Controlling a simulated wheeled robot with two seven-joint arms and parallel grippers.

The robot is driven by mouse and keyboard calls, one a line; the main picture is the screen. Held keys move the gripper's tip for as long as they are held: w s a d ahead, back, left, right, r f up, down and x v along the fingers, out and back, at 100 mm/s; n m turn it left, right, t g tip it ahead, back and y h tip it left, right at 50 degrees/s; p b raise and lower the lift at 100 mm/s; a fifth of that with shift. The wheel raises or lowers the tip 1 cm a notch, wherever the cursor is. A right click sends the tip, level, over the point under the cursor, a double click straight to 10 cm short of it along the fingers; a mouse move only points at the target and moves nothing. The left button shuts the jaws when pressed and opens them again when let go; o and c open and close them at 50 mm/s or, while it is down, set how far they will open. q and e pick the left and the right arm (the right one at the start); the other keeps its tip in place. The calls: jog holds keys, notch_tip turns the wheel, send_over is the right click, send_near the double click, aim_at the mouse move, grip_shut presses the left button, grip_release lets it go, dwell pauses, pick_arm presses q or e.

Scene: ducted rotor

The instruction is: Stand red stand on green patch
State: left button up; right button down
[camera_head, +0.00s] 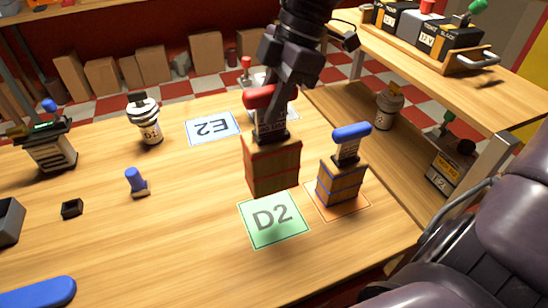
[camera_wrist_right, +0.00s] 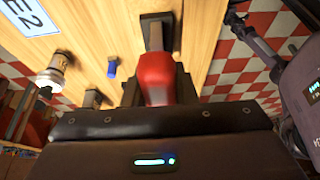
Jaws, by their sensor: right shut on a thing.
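The red stand (camera_head: 272,163) is a reddish-brown block with a red knob (camera_head: 260,97) on a post, upright in the head view. My right gripper (camera_head: 270,103) comes from above and is shut on it at the red top. In the right wrist view the red knob (camera_wrist_right: 156,78) fills the middle, between the fingers. The green patch (camera_head: 273,219), marked D2, lies just in front of the block's base; the block's lower edge overlaps the patch's back edge in the picture. I cannot tell whether the base touches the table. My left gripper is not in view.
A blue-topped stand (camera_head: 340,183) stands close on the right, on an orange patch (camera_head: 350,211). A blue-white E2 patch (camera_head: 212,127) lies behind left. A striped bottle (camera_head: 146,119) and small blue-topped piece (camera_head: 137,181) stand left. The table's front middle is clear.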

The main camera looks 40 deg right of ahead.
aim_at(286, 128)
notch_tip(286, 128, down, 13)
jog(key=shift+r, duration=0.2)
jog(key=shift+f, duration=0.1)
jog(key=c, duration=1.2)
grip_release()
jog(key=shift+o, duration=0.2)
jog(key=v, duration=1.2)
jog(key=shift+s, duration=0.1)
